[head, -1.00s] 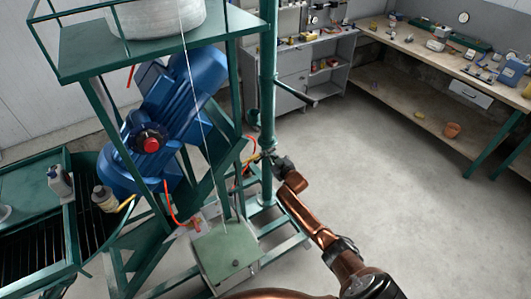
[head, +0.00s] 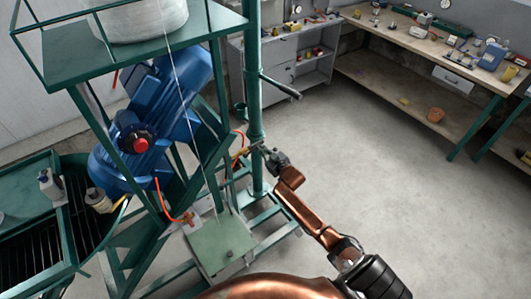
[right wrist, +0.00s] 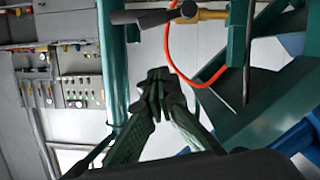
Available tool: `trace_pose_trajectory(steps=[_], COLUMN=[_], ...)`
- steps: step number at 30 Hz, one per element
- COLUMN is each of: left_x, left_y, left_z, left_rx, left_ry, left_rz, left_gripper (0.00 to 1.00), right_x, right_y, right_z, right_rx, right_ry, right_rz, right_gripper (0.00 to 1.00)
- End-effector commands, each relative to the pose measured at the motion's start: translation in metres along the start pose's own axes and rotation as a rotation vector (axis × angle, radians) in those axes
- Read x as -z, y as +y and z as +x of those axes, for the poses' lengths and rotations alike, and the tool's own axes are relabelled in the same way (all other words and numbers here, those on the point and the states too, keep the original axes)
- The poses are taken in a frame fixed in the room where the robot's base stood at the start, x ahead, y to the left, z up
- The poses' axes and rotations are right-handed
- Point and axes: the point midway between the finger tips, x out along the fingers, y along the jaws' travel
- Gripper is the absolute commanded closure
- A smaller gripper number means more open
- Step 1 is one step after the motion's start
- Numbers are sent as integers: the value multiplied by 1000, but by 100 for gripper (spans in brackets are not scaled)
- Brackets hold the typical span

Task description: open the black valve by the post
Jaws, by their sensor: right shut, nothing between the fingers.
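The green post (head: 255,110) stands upright right of the blue motor. A brass fitting (head: 241,153) with an orange hose sits beside it, low down. In the right wrist view, the valve's black lever handle (right wrist: 142,17) lies nearly level across the post at the top, with the brass fitting (right wrist: 212,14) to its right. My right gripper (head: 268,151) is beside the post at about the fitting's height. In the right wrist view my right gripper (right wrist: 157,78) is shut and empty, its tips below the handle and apart from it in the picture. My left gripper is out of view.
The blue motor (head: 160,125) and green frame fill the left. A dark bar (head: 281,87) sticks out from the post higher up. The orange hose (right wrist: 204,80) curves right of my fingers.

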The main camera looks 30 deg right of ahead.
Motion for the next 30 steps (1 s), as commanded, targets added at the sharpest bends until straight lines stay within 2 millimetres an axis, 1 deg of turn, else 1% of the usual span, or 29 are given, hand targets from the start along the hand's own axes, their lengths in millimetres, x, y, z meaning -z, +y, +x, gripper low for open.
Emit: trace_pose_trajectory(steps=[1,3,6,9,13,27,29,30], left_x=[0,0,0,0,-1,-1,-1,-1], left_y=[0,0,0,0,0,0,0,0], left_z=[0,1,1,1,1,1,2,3], left_rx=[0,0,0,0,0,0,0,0], left_ry=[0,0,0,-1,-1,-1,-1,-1], left_rz=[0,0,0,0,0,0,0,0], left_gripper=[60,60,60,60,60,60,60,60], right_x=[-2,-1,-1,0,0,0,-6,-13], right_y=[0,0,0,0,0,0,-1,-2], right_z=[-10,-20,-31,-37,-40,-39,-39,-40], right_rx=[0,1,0,0,0,0,0,0], right_ry=[-2,-1,-2,-1,0,-1,-7,-18], right_rz=[0,0,0,-1,-1,0,1,2], right_gripper=[100,100,100,100,100,100,100,100])
